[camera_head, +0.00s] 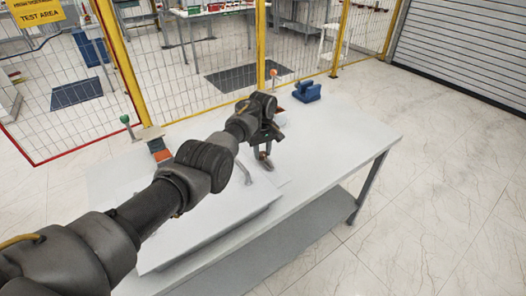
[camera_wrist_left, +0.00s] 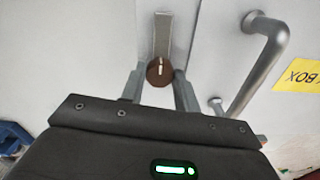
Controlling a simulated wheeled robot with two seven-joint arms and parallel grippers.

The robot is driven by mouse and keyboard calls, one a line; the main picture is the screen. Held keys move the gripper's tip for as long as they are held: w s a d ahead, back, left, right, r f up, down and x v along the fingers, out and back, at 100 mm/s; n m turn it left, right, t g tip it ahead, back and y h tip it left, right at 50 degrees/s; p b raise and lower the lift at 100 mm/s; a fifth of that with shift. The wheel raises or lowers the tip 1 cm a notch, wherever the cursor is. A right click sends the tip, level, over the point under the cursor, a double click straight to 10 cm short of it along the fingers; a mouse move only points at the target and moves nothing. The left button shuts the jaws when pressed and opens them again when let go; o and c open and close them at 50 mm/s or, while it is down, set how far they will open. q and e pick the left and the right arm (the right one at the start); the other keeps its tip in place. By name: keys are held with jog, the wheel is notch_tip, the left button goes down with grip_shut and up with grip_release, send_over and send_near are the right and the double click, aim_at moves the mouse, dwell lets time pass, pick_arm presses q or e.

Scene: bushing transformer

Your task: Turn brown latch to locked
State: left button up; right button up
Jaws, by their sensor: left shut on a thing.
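The brown latch (camera_wrist_left: 160,72) is a round brown knob with a pale mark, in front of a grey metal strip on a white box panel. In the left wrist view my left gripper (camera_wrist_left: 160,82) has its two grey fingers on either side of the knob, shut on it. In the head view my left gripper (camera_head: 263,158) is at the box (camera_head: 215,222) on the table, and the knob there is mostly hidden by it. A grey bar handle (camera_wrist_left: 262,65) is to the right of the knob. My right gripper is in neither view.
The white table (camera_head: 340,135) has clear room on its right. A blue object (camera_head: 307,91) stands at its back edge. A green-topped item (camera_head: 126,121) is at the back left. A yellow-posted mesh fence (camera_head: 210,50) runs behind. A yellow label (camera_wrist_left: 300,75) is right of the handle.

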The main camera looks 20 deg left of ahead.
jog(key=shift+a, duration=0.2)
pick_arm(q)
jog(key=shift+m, duration=0.4)
jog(key=shift+m+p, duration=0.3)
jog(key=shift+m, duration=0.8)
jog(key=m, duration=0.9)
jog(key=shift+f+m, duration=0.1)
jog(key=shift+m, duration=0.3)
jog(key=m+b, duration=0.1)
jog(key=m, duration=0.3)
jog(key=shift+m, duration=0.4)
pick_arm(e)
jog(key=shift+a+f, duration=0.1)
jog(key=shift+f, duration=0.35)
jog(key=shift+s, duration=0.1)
pick_arm(q)
jog(key=o, duration=1)
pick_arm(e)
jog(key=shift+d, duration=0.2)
